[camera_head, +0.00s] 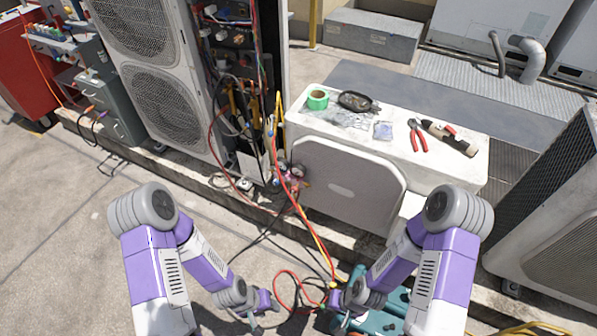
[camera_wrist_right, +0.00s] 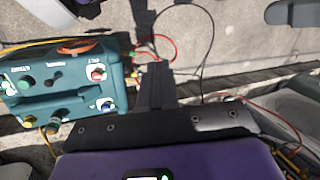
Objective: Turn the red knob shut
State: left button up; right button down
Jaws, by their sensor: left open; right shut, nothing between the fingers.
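The red knob (camera_wrist_right: 97,73) sits on a white round plate on the top panel of a teal unit (camera_wrist_right: 70,92), at its right side in the right wrist view. In the head view the teal unit (camera_head: 392,322) is at the bottom, partly hidden behind my right arm; I cannot make out the red knob there. My right gripper (camera_wrist_right: 155,70) is shut and empty, to the right of the red knob and apart from it in the picture. My right gripper (camera_head: 340,308) also shows at the bottom of the head view. My left gripper (camera_head: 264,306) is open and empty, left of it.
A blue knob (camera_wrist_right: 105,104) sits close to the red one, with other knobs further left. Red and yellow hoses (camera_head: 315,238) hang down to the ground near both grippers. A white bench (camera_head: 460,168) with pliers (camera_head: 418,136) stands behind. Open concrete lies at left.

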aim_at(294, 189)
jog(key=u, duration=0.55)
jog(key=k, duration=0.65)
jog(key=u, duration=1.1)
jog(key=i, duration=0.85)
jog(key=z, duration=0.4)
jog(key=i, duration=1)
jog(key=z, duration=1.05)
